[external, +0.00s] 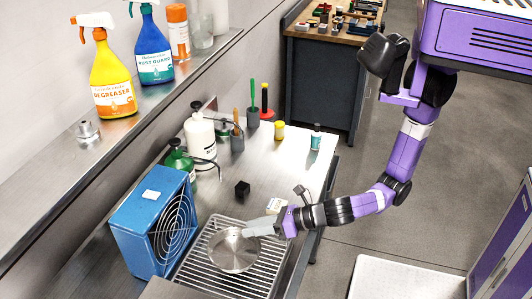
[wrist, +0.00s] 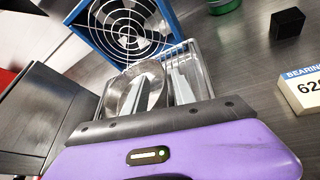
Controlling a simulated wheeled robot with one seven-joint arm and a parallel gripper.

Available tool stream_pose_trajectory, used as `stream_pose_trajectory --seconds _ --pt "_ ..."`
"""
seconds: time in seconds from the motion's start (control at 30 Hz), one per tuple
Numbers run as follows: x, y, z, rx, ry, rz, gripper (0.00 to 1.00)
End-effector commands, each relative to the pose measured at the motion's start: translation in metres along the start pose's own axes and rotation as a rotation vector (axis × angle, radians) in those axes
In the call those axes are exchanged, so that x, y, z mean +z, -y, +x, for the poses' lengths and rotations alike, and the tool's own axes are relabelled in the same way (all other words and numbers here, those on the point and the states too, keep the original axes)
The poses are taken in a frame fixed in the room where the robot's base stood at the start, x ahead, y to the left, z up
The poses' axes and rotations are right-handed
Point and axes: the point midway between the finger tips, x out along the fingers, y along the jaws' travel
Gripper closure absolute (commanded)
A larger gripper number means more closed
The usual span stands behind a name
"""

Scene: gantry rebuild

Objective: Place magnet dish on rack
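The magnet dish (external: 233,262) is a round, shiny metal bowl. In the external view it appears to rest on the wire rack (external: 191,277), beside the blue fan unit. My gripper (external: 252,231) reaches in from the right, with its fingers at the dish's right rim. In the wrist view the two grey fingers (wrist: 158,92) stand apart. One finger overlaps the inside of the dish (wrist: 151,71) and the other is to its right, with the near rim between them. The gripper's edge hides the near part of the dish.
The blue fan unit (external: 137,226) stands close behind the rack. Bottles stand at the back, and spray bottles line the shelf (external: 150,107).

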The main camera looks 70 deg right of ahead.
Motion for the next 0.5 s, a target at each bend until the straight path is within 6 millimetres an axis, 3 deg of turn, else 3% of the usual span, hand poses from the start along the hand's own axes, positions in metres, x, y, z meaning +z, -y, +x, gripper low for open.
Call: stream_pose_trajectory --seconds 0.2,0.5 --pt "-0.001 0.000 -0.044 0.002 -0.001 0.000 0.68" --pt "0.000 0.000 -0.073 0.000 0.000 0.000 0.68"
